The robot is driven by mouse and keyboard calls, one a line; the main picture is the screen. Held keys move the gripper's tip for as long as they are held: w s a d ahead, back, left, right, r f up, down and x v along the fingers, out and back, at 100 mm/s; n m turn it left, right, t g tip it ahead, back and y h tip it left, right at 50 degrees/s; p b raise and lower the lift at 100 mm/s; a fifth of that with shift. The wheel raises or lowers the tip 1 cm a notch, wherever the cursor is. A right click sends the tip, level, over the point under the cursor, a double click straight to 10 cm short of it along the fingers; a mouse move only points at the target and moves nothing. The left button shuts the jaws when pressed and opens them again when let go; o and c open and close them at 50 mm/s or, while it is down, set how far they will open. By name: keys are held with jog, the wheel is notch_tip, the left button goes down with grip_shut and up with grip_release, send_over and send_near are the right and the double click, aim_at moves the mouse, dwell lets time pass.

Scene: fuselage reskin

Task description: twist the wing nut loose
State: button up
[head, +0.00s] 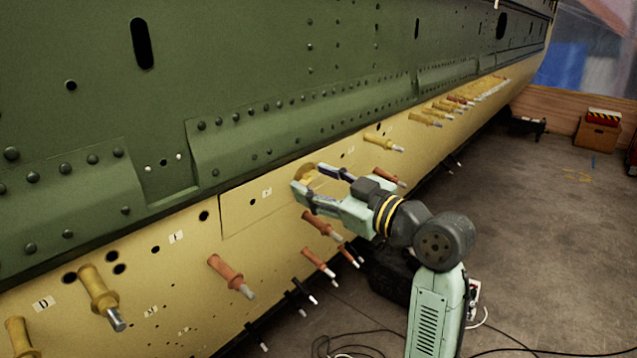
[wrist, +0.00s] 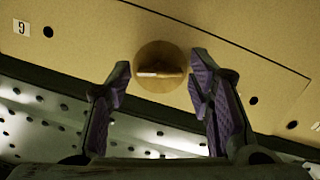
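The wing nut (wrist: 160,71) shows in the wrist view as a round brass-coloured disc with a raised wing lying roughly level across it. It sits on the yellow lower skin panel. In the head view, its brass edge (head: 306,171) shows at the tips of my gripper, and the rest is partly hidden. My gripper (wrist: 163,76) is open, with one purple-padded finger on each side of the nut. Visible gaps separate both fingers from the wing. In the head view, my gripper (head: 307,181) reaches up to the panel from the right.
Several orange and yellow fasteners stick out of the panel, including an orange one (head: 322,226) just below my gripper. The green skin (head: 290,80) rises above. Cables (head: 500,350) lie on the floor. Open floor (head: 550,240) lies to the right, with boxes (head: 597,132) farther back.

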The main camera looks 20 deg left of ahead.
jog(key=c, duration=0.8)
jog(key=shift+r+m+g+p, duration=0.1)
jog(key=shift+m+g+p, duration=0.3)
jog(key=shift+m, duration=0.5)
jog(key=shift+c, duration=0.2)
jog(key=shift+m, duration=0.6)
jog(key=o, duration=1.1)
jog(key=shift+o, duration=0.2)
jog(key=shift+d, duration=0.15)
